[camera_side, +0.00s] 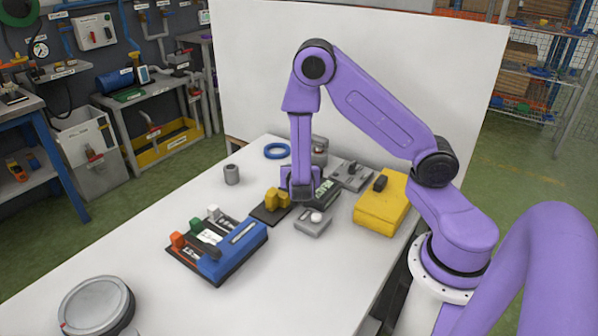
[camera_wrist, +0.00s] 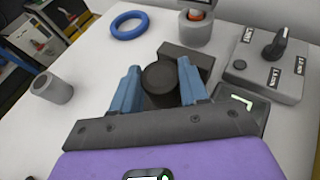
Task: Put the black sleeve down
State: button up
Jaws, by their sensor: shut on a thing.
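The black sleeve (camera_wrist: 160,82) is a short dark cylinder between the two blue fingers of my gripper (camera_wrist: 158,76) in the wrist view. My gripper is shut on it. In the side view my gripper (camera_side: 300,192) is low over the table (camera_side: 160,225), beside a dark unit with a small display (camera_side: 326,194). The sleeve cannot be made out there. A dark grey block (camera_wrist: 188,58) stands just behind the sleeve in the wrist view. The sleeve's underside is hidden, so I cannot tell whether it touches anything.
A yellow block on a dark plate (camera_side: 278,199) is left of my gripper. A grey button box (camera_side: 312,224) is in front. A knob box (camera_side: 351,176) and yellow box (camera_side: 381,203) are right. A grey cylinder (camera_side: 232,174) and blue ring (camera_side: 277,151) leave free table around them.

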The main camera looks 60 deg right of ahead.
jog(key=shift+f, duration=0.25)
jog(key=shift+f, duration=0.15)
jog(key=o, duration=1.3)
